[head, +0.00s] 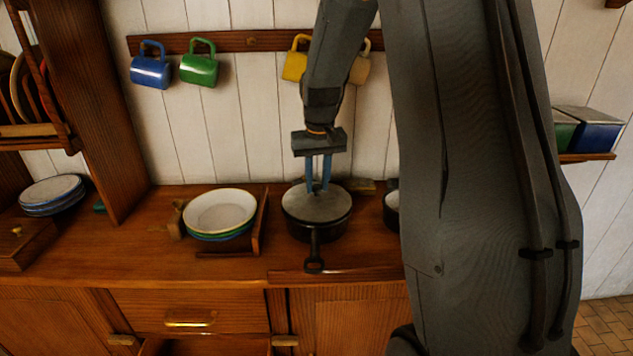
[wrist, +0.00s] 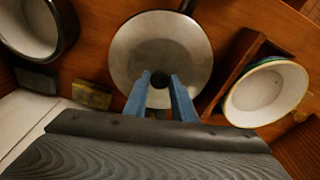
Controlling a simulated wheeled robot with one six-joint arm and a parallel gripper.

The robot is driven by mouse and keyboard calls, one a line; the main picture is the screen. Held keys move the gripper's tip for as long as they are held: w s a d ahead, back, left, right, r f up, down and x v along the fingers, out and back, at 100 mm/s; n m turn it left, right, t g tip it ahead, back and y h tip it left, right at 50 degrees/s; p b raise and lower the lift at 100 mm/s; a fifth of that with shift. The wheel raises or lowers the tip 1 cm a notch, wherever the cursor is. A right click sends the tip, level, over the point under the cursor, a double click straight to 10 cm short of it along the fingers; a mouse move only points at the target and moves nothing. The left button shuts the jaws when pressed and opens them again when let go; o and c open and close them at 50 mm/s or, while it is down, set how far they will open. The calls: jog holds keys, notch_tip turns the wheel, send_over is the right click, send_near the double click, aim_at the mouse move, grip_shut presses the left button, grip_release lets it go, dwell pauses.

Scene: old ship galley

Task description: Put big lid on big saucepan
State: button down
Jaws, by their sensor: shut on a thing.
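The big lid (head: 312,205) is a round grey disc. My gripper (head: 319,190) points down and is shut on the knob at its middle. The lid covers the top of the black big saucepan (head: 318,231), whose long handle points to the front. I cannot tell whether the lid is fully seated on the rim. In the wrist view the lid (wrist: 190,48) lies beyond my gripper (wrist: 160,84), with the blue fingers around the dark knob, and hides the saucepan.
Stacked bowls (head: 220,212) stand left of the saucepan, beside a wooden divider (head: 262,225). Another dark pan (head: 391,208) stands to the right, partly hidden by my arm. Mugs hang on a rail (head: 250,42) behind. The counter front is mostly clear.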

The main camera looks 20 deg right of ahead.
jog(key=shift+f, duration=0.35)
dwell(0.4)
jog(key=c, duration=1.4)
grip_release()
jog(key=shift+r+p, duration=2.6)
jog(key=shift+r, duration=0.9)
